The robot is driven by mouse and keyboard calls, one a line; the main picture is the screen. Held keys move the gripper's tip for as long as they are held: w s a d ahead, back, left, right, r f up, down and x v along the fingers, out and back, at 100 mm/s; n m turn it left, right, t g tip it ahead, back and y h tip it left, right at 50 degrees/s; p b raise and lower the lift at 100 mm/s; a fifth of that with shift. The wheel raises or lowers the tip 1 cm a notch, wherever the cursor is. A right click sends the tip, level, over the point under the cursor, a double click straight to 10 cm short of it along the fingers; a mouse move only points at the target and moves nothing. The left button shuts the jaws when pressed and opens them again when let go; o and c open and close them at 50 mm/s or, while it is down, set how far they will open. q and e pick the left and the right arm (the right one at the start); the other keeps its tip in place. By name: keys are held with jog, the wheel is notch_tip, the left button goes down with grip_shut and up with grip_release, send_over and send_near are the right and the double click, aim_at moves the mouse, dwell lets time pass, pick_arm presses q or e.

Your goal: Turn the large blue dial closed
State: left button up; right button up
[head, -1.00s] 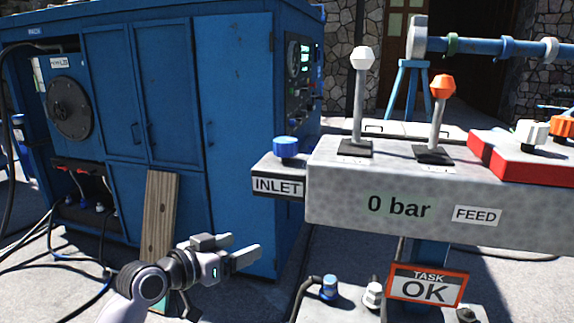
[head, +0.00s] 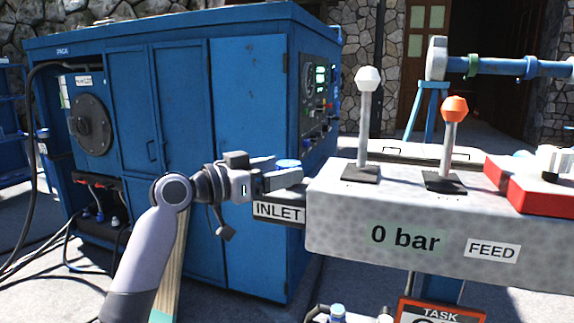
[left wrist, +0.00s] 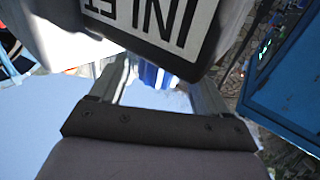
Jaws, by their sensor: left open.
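The blue dial (head: 288,163) sits on top of the dark INLET block at the left end of the grey panel. My left gripper (head: 281,171) is open at the dial, with its fingers reaching in from the left and hiding part of it. In the left wrist view the dial (left wrist: 150,75) shows as a blue patch between the two spread fingers, partly hidden behind the INLET block. I cannot tell whether a finger touches the dial. My right gripper is not in view.
The INLET label (head: 278,211) is just below my fingers. The grey panel (head: 345,215) reads 0 bar and carries a white-topped lever (head: 368,80) and an orange-topped lever (head: 455,108). A large blue cabinet (head: 250,90) stands behind my left arm.

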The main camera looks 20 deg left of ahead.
pick_arm(q)
jog(key=shift+x, duration=1.05)
jog(key=c, duration=0.9)
jog(key=shift+c, duration=0.2)
